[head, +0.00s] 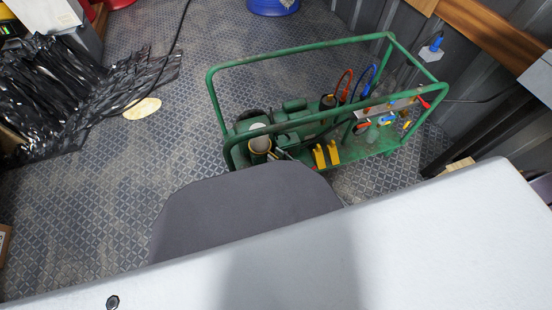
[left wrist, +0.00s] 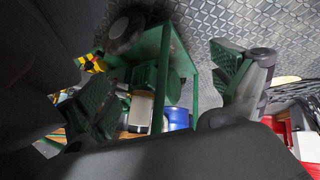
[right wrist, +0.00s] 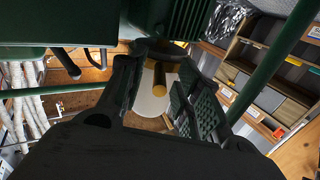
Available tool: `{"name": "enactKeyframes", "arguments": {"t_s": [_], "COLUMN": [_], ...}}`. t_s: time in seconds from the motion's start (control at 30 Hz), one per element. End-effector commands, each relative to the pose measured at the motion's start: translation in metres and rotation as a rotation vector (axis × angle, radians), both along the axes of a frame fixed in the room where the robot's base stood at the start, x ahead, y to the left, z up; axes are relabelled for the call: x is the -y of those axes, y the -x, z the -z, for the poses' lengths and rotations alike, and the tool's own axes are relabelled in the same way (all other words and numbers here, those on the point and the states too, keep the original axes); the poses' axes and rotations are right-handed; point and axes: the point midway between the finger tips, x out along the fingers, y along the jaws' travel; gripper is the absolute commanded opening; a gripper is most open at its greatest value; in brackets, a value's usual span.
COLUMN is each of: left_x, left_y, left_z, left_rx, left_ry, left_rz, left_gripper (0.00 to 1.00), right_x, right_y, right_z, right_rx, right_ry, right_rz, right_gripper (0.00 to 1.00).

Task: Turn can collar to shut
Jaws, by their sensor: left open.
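A pale open-topped can-like cylinder (head: 260,145) stands at the near left end of a green machine (head: 295,110). In the right wrist view, a yellow-brown stem (right wrist: 159,78) with a pale disc shape behind it lies between the fingers of my right gripper (right wrist: 160,72). The fingers are apart beside a dark round part; I cannot tell whether they touch it. A collar cannot be made out clearly. My left gripper (left wrist: 165,85) is open and empty, its fingers spread wide in front of the green machine. A white cylinder (left wrist: 138,110) shows beyond them.
A green tube frame (head: 300,61) surrounds the machine, with red and blue hoses and yellow parts inside it. Black plastic sheeting (head: 60,90) lies at the left. A blue tub (head: 272,4) stands at the back. The patterned floor (head: 130,190) is clear in the left middle.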

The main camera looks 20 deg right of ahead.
Motion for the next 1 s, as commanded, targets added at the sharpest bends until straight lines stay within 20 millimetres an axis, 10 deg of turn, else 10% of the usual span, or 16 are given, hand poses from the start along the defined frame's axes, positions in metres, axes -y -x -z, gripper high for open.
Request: {"name": "enactKeyframes", "arguments": {"t_s": [0.37, 0.63, 1.0], "left_x": [0.0, 0.001, 0.002], "left_y": [-0.009, -0.007, 0.002], "left_z": [-0.005, -0.004, 0.002], "left_rx": [0.019, 0.013, -0.006], "left_ry": [-0.002, 0.002, 0.005], "left_rz": [0.004, 0.001, -0.002], "left_gripper": [0.95, 0.95, 0.95], "right_x": [-0.002, -0.002, -0.002], "right_y": [-0.003, -0.002, -0.002], "right_z": [0.0, 0.0, 0.001], "right_rx": [-0.001, -0.001, -0.002], "right_ry": [0.0, -0.001, 0.0], "right_rz": [0.0, 0.0, 0.001], "right_gripper": [0.34, 0.0, 0.0]}}
